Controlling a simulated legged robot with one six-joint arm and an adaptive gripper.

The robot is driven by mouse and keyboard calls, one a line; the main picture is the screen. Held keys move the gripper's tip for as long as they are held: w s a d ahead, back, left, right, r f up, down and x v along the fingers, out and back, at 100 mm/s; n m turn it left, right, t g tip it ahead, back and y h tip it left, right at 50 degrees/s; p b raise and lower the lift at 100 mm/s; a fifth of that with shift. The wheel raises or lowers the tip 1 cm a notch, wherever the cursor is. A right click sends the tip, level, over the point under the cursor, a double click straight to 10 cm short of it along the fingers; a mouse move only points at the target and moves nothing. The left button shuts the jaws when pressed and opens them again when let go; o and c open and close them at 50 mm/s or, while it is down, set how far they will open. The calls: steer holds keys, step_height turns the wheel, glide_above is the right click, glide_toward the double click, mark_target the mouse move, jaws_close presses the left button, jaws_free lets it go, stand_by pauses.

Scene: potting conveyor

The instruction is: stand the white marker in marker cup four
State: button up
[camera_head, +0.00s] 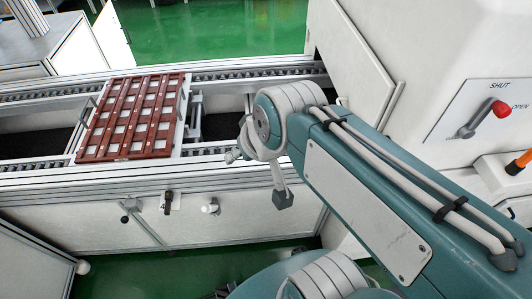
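A small label with the digit 4 (173,203) is on the front of the conveyor, left of centre. A small black holder (168,198) sits at the label; I cannot tell for sure that it is marker cup four. A short white piece (210,208) sticks out from the same front panel, right of the label; I cannot tell whether it is the white marker or a knob. My arm reaches in from the right, over the conveyor's front edge. My gripper is not clearly seen; a grey-teal end part (283,199) hangs below the wrist, and its fingers cannot be made out.
A brown grid tray (149,152) lies on the conveyor (35,168), left of centre. A white cabinet at the right has a red-handled switch (490,117) marked SHUT and OPEN. An orange item (525,159) shows at the right edge. Green floor is clear at the back.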

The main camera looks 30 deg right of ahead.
steer(key=shift+o, duration=0.6)
steer(key=s+d+h, duration=0.1)
steer(key=s+d, duration=0.1)
steer(key=shift+s+d, duration=0.35)
steer(key=shift+s, duration=0.05)
steer(key=n+g+h, duration=0.4)
steer(key=n, duration=1.5)
glide_above(203, 209)
steer(key=s+d, duration=0.1)
steer(key=d, duration=0.1)
step_height(203, 209, down, 23)
steer(key=a+f+n, duration=0.1)
steer(key=f+n, duration=0.1)
steer(key=f, duration=0.3)
steer(key=a+f+n, duration=0.1)
steer(key=f+n, duration=0.1)
steer(key=f, duration=0.4)
steer(key=a+f+n, duration=0.1)
steer(key=f+n, duration=0.1)
steer(key=f, duration=0.3)
steer(key=shift+a+f+n+h, duration=0.2)
steer(key=shift+n+h, duration=0.1)
steer(key=shift+n, duration=0.1)
steer(key=x, duration=0.5)
steer(key=shift+w+d+f, duration=0.25)
steer(key=shift+d, duration=0.1)
